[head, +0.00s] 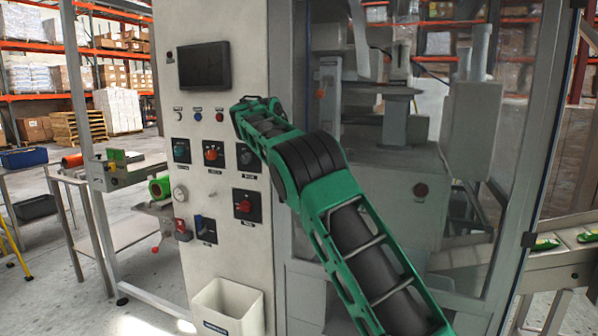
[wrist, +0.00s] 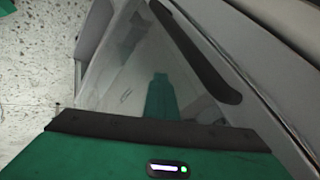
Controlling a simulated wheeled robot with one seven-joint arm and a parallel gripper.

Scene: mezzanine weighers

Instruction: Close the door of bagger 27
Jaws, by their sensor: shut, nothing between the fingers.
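The bagger (head: 225,130) fills the middle of the head view, with a pale control panel at left and a glazed enclosure at right. No number is legible on it. Its glazed door (head: 490,165) has a pale grey frame; I cannot tell how far it stands ajar. In the wrist view a glass pane (wrist: 115,75) in a grey frame lies close ahead, with a long dark handle (wrist: 195,52) along it and a green reflection in the glass. My gripper (wrist: 160,130), green with a dark front edge, is shut and empty.
The panel carries a dark screen (head: 203,65), knobs and a red switch. A white bin (head: 228,306) hangs below it. A conveyor (head: 565,262) with green packs stands at right. A frame table (head: 125,172) and speckled floor (head: 50,260) lie at left.

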